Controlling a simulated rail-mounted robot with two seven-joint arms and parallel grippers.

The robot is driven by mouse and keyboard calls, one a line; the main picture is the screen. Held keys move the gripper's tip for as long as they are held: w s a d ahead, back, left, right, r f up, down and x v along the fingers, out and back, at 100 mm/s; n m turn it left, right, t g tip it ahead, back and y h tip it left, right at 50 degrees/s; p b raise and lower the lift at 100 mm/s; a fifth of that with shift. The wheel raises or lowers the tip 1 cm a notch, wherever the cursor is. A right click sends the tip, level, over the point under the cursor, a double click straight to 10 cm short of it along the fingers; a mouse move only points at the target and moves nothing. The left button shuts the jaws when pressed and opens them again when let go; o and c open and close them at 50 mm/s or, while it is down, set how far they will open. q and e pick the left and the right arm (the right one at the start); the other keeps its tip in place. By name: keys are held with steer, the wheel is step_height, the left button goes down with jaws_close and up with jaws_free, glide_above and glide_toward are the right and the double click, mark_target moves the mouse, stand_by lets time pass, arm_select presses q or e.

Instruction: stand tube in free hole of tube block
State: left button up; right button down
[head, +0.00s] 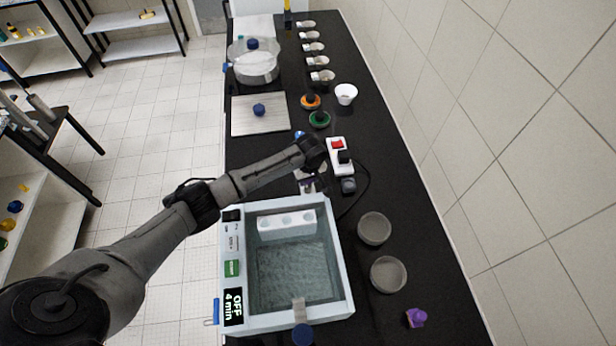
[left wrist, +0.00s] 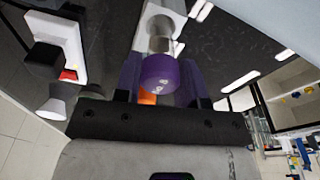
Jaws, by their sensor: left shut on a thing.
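My left gripper (left wrist: 159,82) is shut on a tube with a purple cap (left wrist: 160,73); the tube's pale body points away from the camera. In the head view my left gripper (head: 308,184) hangs above the bench just beyond the far wall of the water bath, and the tube cannot be made out clearly. The white tube block (head: 287,223) lies inside the bath along its far wall, with a row of three round holes in its top. The tube is apart from this block. My right gripper is not in view.
The water bath (head: 348,290) has a panel reading OFF, 4 min. A white power strip (head: 336,146) with a red switch is beside my gripper. Two round dishes (head: 374,228) (head: 388,274) and a purple object (head: 416,317) stand right of the bath. A pale object (left wrist: 172,12) lies beyond the tube.

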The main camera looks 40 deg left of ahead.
arm_select(q)
steer(key=shift+f, duration=0.1)
steer(key=o, duration=0.5)
steer(key=shift+f, duration=0.1)
steer(key=o, duration=0.4)
steer(key=shift+o, duration=0.2)
step_height(320, 180, up, 12)
steer(key=d, duration=0.1)
steer(key=shift+s+d+r, duration=0.15)
steer(key=shift+s+r, duration=0.05)
steer(key=shift+s, duration=0.1)
